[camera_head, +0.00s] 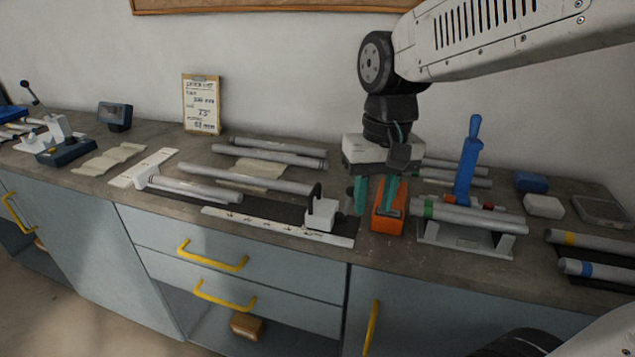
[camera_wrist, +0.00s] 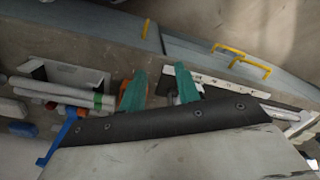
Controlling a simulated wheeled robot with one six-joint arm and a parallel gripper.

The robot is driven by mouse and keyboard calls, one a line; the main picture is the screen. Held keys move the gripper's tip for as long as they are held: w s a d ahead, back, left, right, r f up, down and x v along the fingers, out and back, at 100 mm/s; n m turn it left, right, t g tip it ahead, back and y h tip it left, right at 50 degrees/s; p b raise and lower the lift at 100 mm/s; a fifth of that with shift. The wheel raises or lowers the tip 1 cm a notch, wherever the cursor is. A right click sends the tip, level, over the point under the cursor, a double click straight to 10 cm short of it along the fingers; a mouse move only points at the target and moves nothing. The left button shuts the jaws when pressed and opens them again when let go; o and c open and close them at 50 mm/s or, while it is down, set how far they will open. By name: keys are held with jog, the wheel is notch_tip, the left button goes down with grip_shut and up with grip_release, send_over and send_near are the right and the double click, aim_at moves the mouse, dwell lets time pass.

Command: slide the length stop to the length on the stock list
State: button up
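The length stop (camera_head: 322,213) is a white block with a dark upright handle, at the right end of a white marked scale (camera_head: 278,226) near the bench's front edge. The stock list (camera_head: 202,104) is a clipboard against the wall; its handwriting is too small to read surely. My gripper (camera_head: 373,205) points down just right of the stop, apart from it. Its two teal fingers are spread with nothing visible between them. The fingers also show in the wrist view (camera_wrist: 162,78), with part of the scale (camera_wrist: 222,84) to their right; the stop is not clear there.
An orange block (camera_head: 388,222) stands close by my right finger. Right of it, a grey cradle (camera_head: 465,240) holds tubes beside an upright blue lever (camera_head: 468,165). A long tube (camera_head: 245,178) lies behind the scale. Colour-banded tubes (camera_head: 595,242) lie far right.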

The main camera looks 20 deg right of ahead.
aim_at(315, 189)
jog(key=w+a+r+m+t+y, duration=0.1)
jog(key=w+m, duration=0.2)
jog(key=w, duration=0.5)
jog(key=w+a+r+m+t, duration=0.1)
jog(key=w+a+m, duration=0.15)
jog(key=w, duration=0.55)
jog(key=shift+m, duration=0.35)
jog(key=x, duration=0.8)
jog(key=shift+s+d+f, duration=0.2)
jog(key=shift+s+d, duration=0.1)
jog(key=shift+d, duration=0.1)
grip_shut()
